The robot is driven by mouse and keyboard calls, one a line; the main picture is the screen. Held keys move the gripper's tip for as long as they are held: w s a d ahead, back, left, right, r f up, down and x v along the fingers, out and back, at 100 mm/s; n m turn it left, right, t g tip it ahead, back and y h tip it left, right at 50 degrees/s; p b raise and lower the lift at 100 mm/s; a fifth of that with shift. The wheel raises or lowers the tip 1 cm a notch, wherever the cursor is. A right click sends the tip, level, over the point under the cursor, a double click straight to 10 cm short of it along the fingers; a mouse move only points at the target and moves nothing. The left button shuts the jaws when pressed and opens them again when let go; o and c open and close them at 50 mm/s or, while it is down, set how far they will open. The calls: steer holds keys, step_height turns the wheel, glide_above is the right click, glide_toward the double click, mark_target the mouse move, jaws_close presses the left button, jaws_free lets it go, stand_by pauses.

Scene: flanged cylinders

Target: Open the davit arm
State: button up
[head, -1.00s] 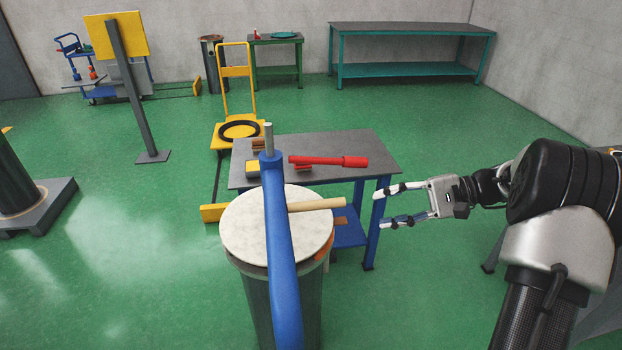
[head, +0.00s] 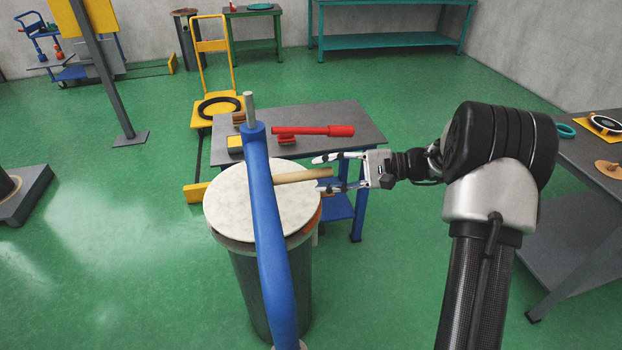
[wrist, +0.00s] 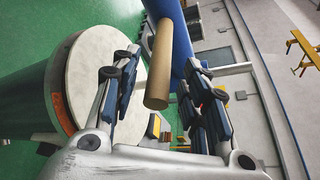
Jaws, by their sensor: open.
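The blue davit arm (head: 264,200) crosses above the pale round lid (head: 227,205) of a dark flanged cylinder (head: 250,280). A tan wooden handle (head: 303,175) sticks out from the davit arm to the right. My gripper (head: 322,173) is open, with its fingers pointing left near the free end of the handle. In the wrist view the handle (wrist: 159,70) lies between the two open fingers (wrist: 155,90), with its end facing the camera. I cannot tell whether a finger touches it. The blue arm (wrist: 172,22) shows behind the handle.
A grey-topped table (head: 345,122) behind the cylinder bears a red tool (head: 315,131). A yellow cart (head: 205,110) stands behind to the left. Another grey table (head: 590,160) with small parts stands at the right. Green floor is free at the left.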

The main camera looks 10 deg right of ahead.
mark_target(311, 175)
steer(key=shift+b+x, duration=0.3)
steer(key=shift+x, duration=1.7)
steer(key=shift+c, duration=0.2)
jaws_close()
